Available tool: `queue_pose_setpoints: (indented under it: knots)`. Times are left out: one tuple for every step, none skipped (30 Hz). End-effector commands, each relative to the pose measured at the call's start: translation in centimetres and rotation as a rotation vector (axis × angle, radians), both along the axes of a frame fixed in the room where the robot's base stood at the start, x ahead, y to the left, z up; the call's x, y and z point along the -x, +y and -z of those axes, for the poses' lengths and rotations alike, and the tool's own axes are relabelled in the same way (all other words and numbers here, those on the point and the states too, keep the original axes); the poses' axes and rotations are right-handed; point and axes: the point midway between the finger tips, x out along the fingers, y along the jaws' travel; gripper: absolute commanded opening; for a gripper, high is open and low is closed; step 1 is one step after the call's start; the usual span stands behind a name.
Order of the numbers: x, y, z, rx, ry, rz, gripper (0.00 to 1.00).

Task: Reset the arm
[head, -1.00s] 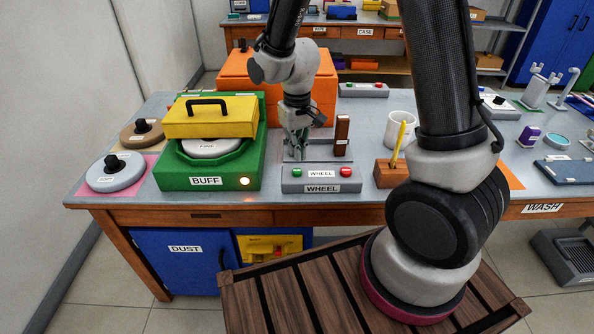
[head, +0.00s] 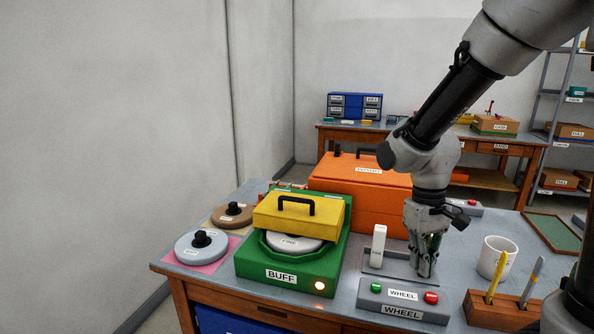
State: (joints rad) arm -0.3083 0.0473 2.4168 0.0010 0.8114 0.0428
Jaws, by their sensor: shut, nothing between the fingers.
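My gripper (head: 427,272) is at the right of the view, pointing straight down. Its fingers are shut and empty. It hangs low over the grey plate behind the WHEEL control box (head: 403,302); whether the tips touch the plate cannot be told. A white upright block (head: 378,246) with a small label stands on the plate, left of my gripper and apart from it. My arm reaches in from the upper right.
The green BUFF machine (head: 283,280) with its raised yellow lid stands to the left. An orange box (head: 358,190) is behind my gripper. A white mug (head: 496,257) and a wooden pen holder (head: 500,310) stand to the right. Grey and brown discs lie far left.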

Motion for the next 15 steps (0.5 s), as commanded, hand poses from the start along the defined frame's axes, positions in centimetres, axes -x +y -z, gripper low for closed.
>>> queue_pose_setpoints:
  knots:
    - [0.9,-1.0,-1.9,-0.010,-0.030,0.015,0.00]
    - [1.5,-1.6,-2.9,-0.015,-0.046,0.024,0.00]
    - [2.4,-2.4,-4.2,-0.022,-0.069,0.036,0.00]
    - [3.1,-3.0,-5.2,-0.028,-0.088,0.048,0.00]
    - [3.8,-3.6,-6.1,-0.033,-0.109,0.059,0.00]
    - [4.7,-4.3,-7.2,-0.039,-0.140,0.077,0.00]
    - [5.3,-4.8,-8.1,-0.044,-0.166,0.090,0.00]
    - [6.0,-5.3,-8.8,-0.048,-0.190,0.105,0.00]
    - [6.8,-6.0,-9.8,-0.054,-0.228,0.124,0.00]
    - [7.4,-6.4,-10.4,-0.058,-0.258,0.138,0.00]
    - [7.9,-6.8,-11.0,-0.062,-0.287,0.153,0.00]
    - [8.5,-7.2,-11.8,-0.066,-0.326,0.171,0.00]
    - [8.8,-7.6,-12.3,-0.069,-0.356,0.184,0.00]
    - [9.1,-7.8,-12.8,-0.071,-0.384,0.196,0.00]
    - [9.4,-8.2,-13.5,-0.074,-0.416,0.211,0.00]
